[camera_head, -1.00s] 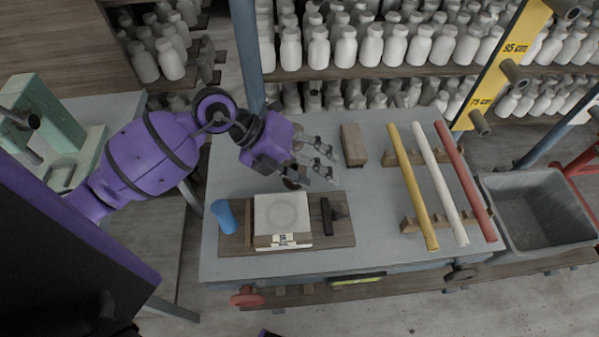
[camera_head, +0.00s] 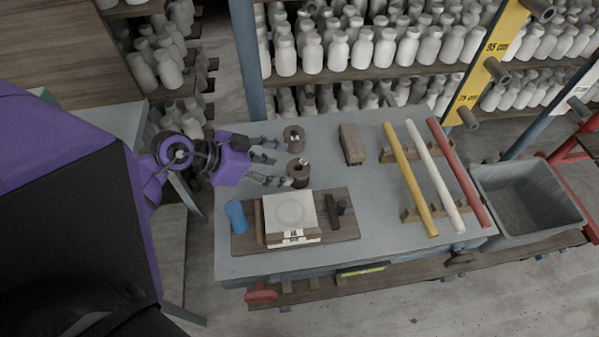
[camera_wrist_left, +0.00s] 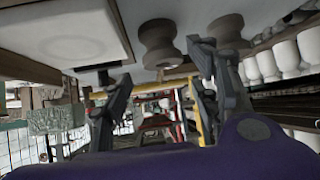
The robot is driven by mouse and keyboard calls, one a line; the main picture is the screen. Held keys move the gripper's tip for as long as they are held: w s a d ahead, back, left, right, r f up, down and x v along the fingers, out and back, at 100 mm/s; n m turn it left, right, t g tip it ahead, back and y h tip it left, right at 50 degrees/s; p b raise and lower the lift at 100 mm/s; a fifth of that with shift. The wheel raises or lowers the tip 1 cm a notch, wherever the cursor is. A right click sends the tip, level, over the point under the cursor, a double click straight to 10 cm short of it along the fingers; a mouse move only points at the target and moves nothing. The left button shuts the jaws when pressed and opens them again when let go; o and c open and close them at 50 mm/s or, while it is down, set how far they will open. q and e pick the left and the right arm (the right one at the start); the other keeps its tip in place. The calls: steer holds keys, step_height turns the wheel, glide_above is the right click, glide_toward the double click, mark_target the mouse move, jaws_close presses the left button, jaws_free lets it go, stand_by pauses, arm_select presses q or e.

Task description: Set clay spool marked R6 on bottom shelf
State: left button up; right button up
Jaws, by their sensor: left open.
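Two small brown spools stand upright on the grey workbench (camera_head: 350,262): a farther spool (camera_head: 293,135) and a nearer spool (camera_head: 299,174). I cannot read a mark on either. My left gripper (camera_head: 279,163) is open and empty, just left of them, fingers pointing right. The nearer fingertip is close beside the nearer spool; touching cannot be told. In the left wrist view, one spool (camera_wrist_left: 159,44) and the other spool (camera_wrist_left: 226,29) show beyond the open left gripper (camera_wrist_left: 155,95). A low wooden shelf (camera_head: 312,293) runs under the bench. My right gripper is out of view.
A wooden board (camera_head: 342,232) holds a white-topped scale (camera_head: 289,210) and a blue cup (camera_head: 236,216). A wooden block (camera_head: 352,144), coloured rods on racks (camera_head: 411,215) and a grey bin (camera_head: 545,215) lie to the right. White bottles (camera_head: 338,52) fill the back shelves.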

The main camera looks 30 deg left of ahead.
mark_target(293, 168)
arm_select(q)
steer(key=x, duration=0.6)
steer(key=shift+a+f, duration=0.1)
steer(key=shift+a, duration=0.15)
steer(key=c, duration=1)
steer(key=shift+c, duration=1.1)
